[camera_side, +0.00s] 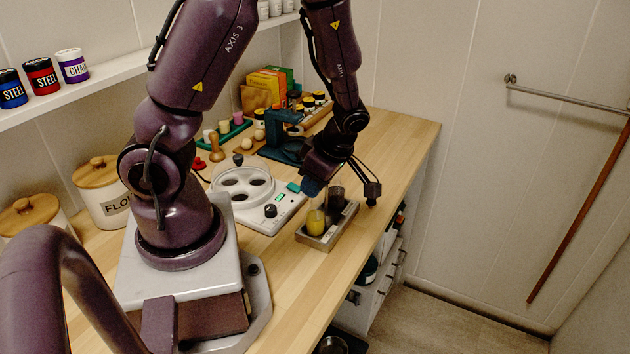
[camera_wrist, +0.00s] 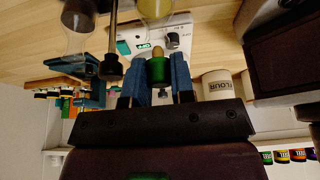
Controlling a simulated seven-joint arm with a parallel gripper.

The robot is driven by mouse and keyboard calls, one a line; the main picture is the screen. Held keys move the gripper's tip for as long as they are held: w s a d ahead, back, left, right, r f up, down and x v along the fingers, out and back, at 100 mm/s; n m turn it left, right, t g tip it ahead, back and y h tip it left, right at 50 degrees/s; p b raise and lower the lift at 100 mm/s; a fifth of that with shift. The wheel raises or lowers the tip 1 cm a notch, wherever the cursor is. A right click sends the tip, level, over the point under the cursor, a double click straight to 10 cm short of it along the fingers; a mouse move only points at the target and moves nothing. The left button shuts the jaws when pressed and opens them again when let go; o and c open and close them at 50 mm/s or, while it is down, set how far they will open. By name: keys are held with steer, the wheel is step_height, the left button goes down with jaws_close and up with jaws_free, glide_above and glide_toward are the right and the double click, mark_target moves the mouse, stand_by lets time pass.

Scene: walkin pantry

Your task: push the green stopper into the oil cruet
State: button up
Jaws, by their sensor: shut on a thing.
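My gripper (camera_wrist: 157,82) is shut on the green stopper (camera_wrist: 157,72), between its two blue finger pads. The stopper's tan tip points away from the gripper, towards the top of the wrist view. The oil cruet (camera_side: 316,223) holds yellow liquid and stands in a grey-brown tray (camera_side: 318,243) on the counter. Its yellow part also shows at the top edge of the wrist view (camera_wrist: 155,8). In the side view my gripper (camera_side: 312,188) is just above the oil cruet and hides its top. A gap shows between tip and cruet in the wrist view.
A dark cruet (camera_side: 336,197) stands close beside the oil cruet in the tray. A white device with round wells (camera_side: 280,213) lies left of the tray. Behind are a dark teal stand (camera_side: 282,130) and jars. The counter's right edge is near the tray.

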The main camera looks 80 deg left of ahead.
steer(key=shift+f, duration=0.55)
stand_by(0.4)
steer(key=o, duration=1.4)
steer(key=shift+o, duration=0.2)
steer(key=shift+r, duration=0.1)
steer(key=shift+r, duration=3.45)
